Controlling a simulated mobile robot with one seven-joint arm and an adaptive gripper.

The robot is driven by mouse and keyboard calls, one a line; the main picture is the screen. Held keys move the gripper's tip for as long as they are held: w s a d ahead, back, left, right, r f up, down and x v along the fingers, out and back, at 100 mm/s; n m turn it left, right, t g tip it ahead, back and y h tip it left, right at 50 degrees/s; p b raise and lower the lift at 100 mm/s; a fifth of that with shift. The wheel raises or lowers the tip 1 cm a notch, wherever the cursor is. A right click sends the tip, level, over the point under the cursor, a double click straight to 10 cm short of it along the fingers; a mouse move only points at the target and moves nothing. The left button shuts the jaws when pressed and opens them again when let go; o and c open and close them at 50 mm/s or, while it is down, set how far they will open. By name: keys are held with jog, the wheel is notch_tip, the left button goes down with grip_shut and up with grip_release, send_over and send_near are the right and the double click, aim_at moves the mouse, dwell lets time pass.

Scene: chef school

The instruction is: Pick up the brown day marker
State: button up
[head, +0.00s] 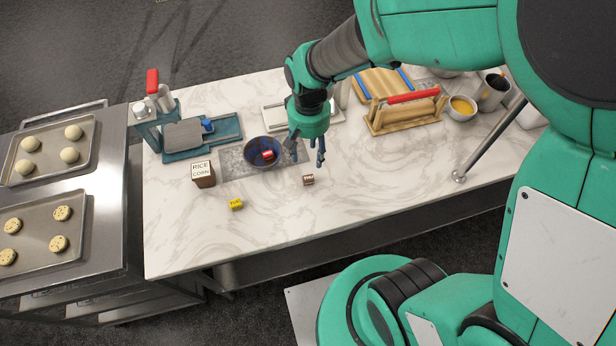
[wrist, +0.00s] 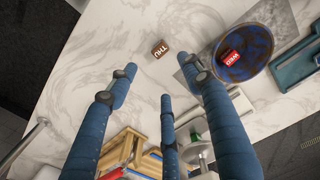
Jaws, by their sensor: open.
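The brown day marker (head: 308,180) is a small brown cube lying on the marble counter. In the wrist view it (wrist: 160,49) shows white letters reading THU and lies beyond my fingertips, apart from them. My gripper (head: 306,152) is above the counter, a little behind the marker in the head view. In the wrist view its blue fingers (wrist: 160,88) are spread open with nothing between them.
A dark blue bowl (head: 252,158) holding a red marker (head: 267,155) stands left of my gripper. A yellow marker (head: 236,203) and a brown box labelled RICE CORN (head: 203,174) stand further left. Wooden racks (head: 405,114) stand at the right. The front counter is clear.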

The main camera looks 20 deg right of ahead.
jog(key=b, duration=0.1)
send_over(308, 178)
jog(key=shift+d+f, duration=0.15)
jog(key=shift+f, duration=4.15)
jog(key=shift+f, duration=0.1)
jog(key=shift+f+b, duration=0.7)
jog(key=shift+f, duration=1.8)
jog(key=c, duration=1.1)
